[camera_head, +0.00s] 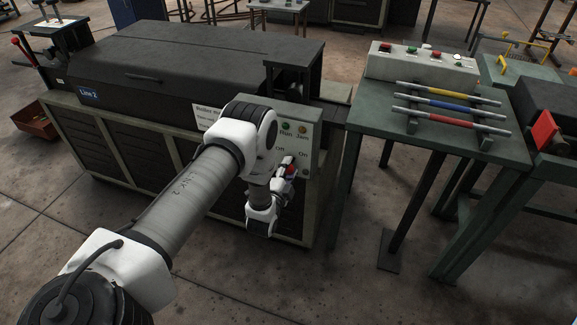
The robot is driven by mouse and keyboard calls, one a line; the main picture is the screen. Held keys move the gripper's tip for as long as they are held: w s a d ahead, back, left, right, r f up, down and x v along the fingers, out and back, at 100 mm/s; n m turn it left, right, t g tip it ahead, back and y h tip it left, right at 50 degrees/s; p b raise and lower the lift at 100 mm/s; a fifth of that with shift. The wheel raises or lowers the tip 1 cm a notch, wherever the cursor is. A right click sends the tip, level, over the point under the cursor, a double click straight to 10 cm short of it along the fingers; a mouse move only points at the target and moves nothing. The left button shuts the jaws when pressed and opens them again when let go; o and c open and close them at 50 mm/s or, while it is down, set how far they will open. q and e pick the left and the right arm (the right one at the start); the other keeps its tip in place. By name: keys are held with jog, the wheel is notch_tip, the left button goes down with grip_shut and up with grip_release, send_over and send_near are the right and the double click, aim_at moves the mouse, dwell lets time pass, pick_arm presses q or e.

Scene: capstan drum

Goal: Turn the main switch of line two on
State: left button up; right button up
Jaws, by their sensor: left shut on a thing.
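The line two machine (190,65) is a long dark housing with a blue "Line 2" label. At its right end is a grey-green control panel (311,131) marked "Run", "Jam", "Off" and "On". My left arm reaches across the front of the machine to this panel. My left gripper (288,166) is at the panel's lower part, shut on the red handle of the main switch (292,172). The fingers cover much of the handle, so I cannot tell its exact angle. My right gripper is not in view.
A green table (440,135) stands to the right, with a grey button box (422,66) and yellow, blue and red bars on a rack. A red bin (36,120) is on the floor at the far left. The floor in front is clear.

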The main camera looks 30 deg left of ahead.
pick_arm(q)
jog(key=shift+m+p, duration=0.5)
jog(key=shift+m, duration=1.4)
jog(key=o, duration=1.1)
jog(key=shift+f, duration=0.1)
jog(key=shift+o, duration=0.2)
jog(key=v, duration=1.2)
